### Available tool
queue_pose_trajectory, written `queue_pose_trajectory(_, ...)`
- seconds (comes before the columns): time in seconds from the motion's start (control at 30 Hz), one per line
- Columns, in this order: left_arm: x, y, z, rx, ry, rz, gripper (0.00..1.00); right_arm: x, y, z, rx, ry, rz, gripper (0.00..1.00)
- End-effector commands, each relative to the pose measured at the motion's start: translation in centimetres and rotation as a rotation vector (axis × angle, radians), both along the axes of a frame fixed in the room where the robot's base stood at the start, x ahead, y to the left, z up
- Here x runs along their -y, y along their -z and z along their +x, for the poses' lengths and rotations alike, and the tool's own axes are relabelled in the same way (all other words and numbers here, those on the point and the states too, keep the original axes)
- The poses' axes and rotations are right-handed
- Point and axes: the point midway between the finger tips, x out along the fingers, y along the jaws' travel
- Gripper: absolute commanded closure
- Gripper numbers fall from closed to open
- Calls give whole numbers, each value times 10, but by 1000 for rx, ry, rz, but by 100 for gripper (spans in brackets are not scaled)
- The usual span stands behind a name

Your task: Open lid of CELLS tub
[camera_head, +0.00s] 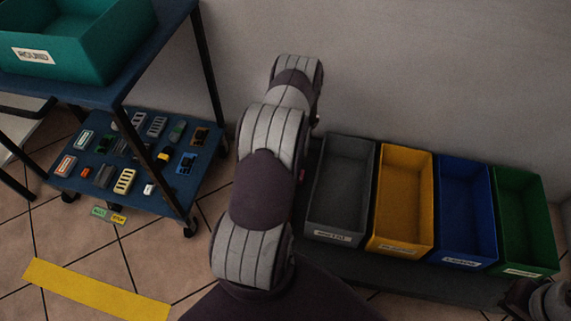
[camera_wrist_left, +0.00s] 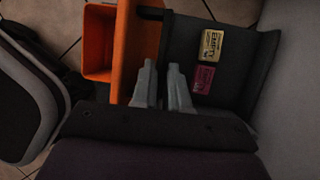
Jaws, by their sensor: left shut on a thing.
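In the left wrist view an orange tub (camera_wrist_left: 98,42) stands open at the top left, its inside partly visible. An orange panel, which looks like its lid (camera_wrist_left: 130,45), stands up along its right side. No CELLS lettering is readable on either. The exact contact is hidden between the fingers. In the head view my left arm crosses the middle and hides its gripper and the orange tub.
Grey (camera_head: 340,190), yellow (camera_head: 402,200), blue (camera_head: 466,210) and green (camera_head: 524,222) open bins stand by the wall. A cart (camera_head: 105,95) at left holds a teal ROUND bin (camera_head: 75,45) and several small parts below.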

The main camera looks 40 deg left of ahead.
Motion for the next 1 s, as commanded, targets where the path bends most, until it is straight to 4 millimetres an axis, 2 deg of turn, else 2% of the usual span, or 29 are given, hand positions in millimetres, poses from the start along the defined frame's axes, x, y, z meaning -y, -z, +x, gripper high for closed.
queue_pose_trajectory(0.03,3,14,-3,-11,-2,-14,100,0,8,0,0,0,0,57)
queue_pose_trajectory(0.5,-26,40,41,-22,-2,-20,100,0,55,0,-1,0,0,57)
queue_pose_trajectory(0.7,-34,46,54,-15,-1,-19,100,0,68,0,0,0,0,57)
queue_pose_trajectory(1.0,-41,49,63,-10,-2,-13,100,0,76,0,0,0,0,57)
